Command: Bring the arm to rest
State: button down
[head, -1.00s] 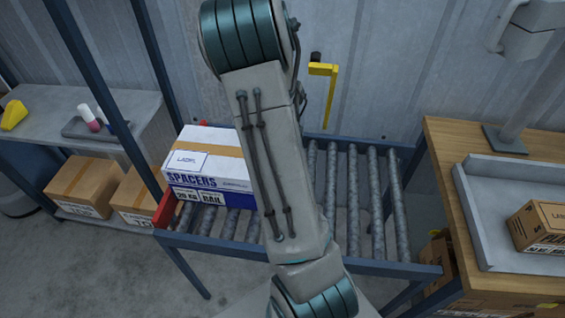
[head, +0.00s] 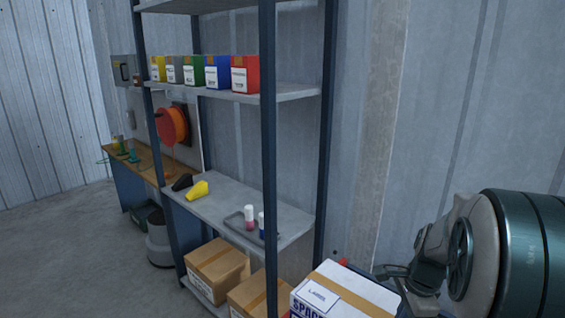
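My arm (head: 485,255) shows at the right edge of the head view, with its large teal and grey joint close to the camera. The white spacers box (head: 338,292) with a tan tape strip sits at the bottom of the view, to the left of the arm and cut off by the lower edge.
A shelf rack holds several coloured bins (head: 246,74) above and a yellow object (head: 198,190), a black object (head: 181,182) and a grey tray (head: 240,224) lower down. Cardboard boxes (head: 217,268) sit underneath. A workbench (head: 145,160) stands behind. The floor at left is clear.

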jog(key=s+a+r+n+t+h, duration=0.1)
jog(key=s+a+r+n+t, duration=0.1)
jog(key=s+a+r+n, duration=0.5)
jog(key=shift+s+a+r+n, duration=0.2)
jog(key=shift+s+a+n, duration=2.45)
jog(key=shift+n, duration=2.95)
jog(key=shift+s+d, duration=0.15)
jog(key=shift+s, duration=0.05)
